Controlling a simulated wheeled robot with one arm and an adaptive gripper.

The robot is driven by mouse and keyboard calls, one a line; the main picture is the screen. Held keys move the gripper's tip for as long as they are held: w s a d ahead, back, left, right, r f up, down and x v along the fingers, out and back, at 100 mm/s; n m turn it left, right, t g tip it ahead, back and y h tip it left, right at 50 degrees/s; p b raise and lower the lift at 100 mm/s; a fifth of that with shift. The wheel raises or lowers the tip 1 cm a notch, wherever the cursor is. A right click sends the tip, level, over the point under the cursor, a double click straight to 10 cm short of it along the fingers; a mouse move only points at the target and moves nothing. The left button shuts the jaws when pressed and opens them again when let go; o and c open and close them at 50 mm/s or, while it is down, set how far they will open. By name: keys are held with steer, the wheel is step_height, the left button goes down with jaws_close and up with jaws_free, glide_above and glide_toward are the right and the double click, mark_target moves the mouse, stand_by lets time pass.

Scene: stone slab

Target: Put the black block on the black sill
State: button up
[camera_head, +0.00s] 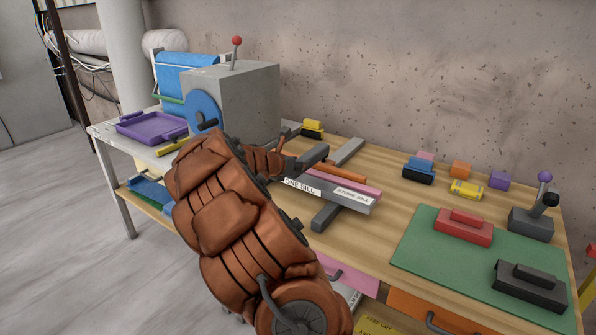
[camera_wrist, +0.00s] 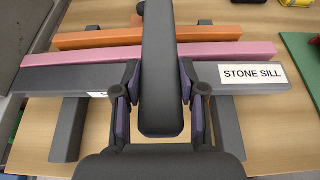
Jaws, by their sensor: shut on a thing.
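In the wrist view my gripper (camera_wrist: 160,100) is shut on a long dark block (camera_wrist: 162,70), with a finger on each side. The block is over the dark sill (camera_wrist: 250,83), which has a white "STONE SILL" label and runs crosswise in front of a pink bar and an orange bar. I cannot tell whether the block touches the sill. In the head view the block (camera_head: 313,156) shows beyond my arm, and the sill (camera_head: 325,194) lies across dark supports. My gripper (camera_head: 285,165) is partly hidden by my arm there.
The pink bar (camera_wrist: 225,48) and orange bar (camera_wrist: 205,33) lie behind the sill. A green mat (camera_head: 430,240) at right holds a red handled piece (camera_head: 463,228) and a dark handled piece (camera_head: 530,287). Several small coloured blocks lie at the back. A grey box (camera_head: 250,95) with a lever stands left.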

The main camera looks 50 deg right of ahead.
steer(key=shift+w+d+f, duration=0.1)
steer(key=shift+w+d, duration=0.05)
steer(key=shift+d, duration=0.15)
steer(key=shift+f, duration=1.75)
steer(key=shift+f, duration=0.3)
steer(key=o, duration=0.9)
steer(key=shift+o, duration=0.2)
steer(key=shift+w+a+r, duration=0.1)
steer(key=shift+a+r, duration=0.1)
steer(key=shift+r, duration=0.3)
steer(key=v, duration=1.1)
steer(key=shift+a, duration=0.35)
